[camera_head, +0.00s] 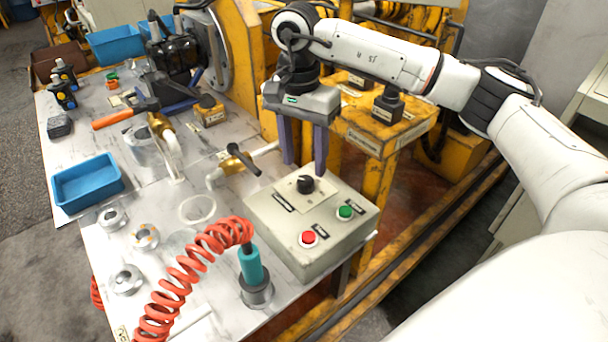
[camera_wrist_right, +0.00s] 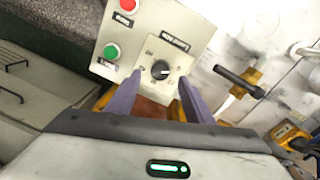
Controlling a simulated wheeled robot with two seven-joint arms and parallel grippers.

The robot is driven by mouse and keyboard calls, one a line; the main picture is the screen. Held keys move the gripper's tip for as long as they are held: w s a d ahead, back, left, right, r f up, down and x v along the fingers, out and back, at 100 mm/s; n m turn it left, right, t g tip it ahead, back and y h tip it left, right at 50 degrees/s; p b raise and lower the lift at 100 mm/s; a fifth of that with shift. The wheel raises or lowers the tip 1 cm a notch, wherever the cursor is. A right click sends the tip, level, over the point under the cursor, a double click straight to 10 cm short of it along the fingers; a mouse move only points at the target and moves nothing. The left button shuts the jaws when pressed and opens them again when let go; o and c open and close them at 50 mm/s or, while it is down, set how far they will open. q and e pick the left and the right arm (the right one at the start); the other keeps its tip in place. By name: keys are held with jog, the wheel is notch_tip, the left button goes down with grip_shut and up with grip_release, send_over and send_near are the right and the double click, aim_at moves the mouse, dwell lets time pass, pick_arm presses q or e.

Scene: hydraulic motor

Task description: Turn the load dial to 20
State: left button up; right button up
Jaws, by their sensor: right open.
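The load dial (camera_head: 305,184) is a small black round knob on a pale plate on top of the grey control box (camera_head: 275,225). In the right wrist view the dial (camera_wrist_right: 160,70) carries a pale pointer mark toward the picture's right; the scale numbers are too small to read. My right gripper (camera_head: 304,167) is open, with its two purple fingers pointing down just above and behind the dial. In the right wrist view the fingers (camera_wrist_right: 160,82) lie on either side of the dial, apparently not touching it. My left gripper is not in view.
The box also has a red button (camera_head: 308,238) and a green button (camera_head: 345,212). A coiled red hose (camera_head: 185,275), a teal-handled tool (camera_head: 250,265) and a brass valve (camera_head: 235,163) stand left of it. A yellow frame (camera_head: 375,130) rises behind.

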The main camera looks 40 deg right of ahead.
aim_at(305, 180)
notch_tip(305, 180, down, 5)
jog(key=shift+s, duration=0.15)
jog(key=c, duration=1)
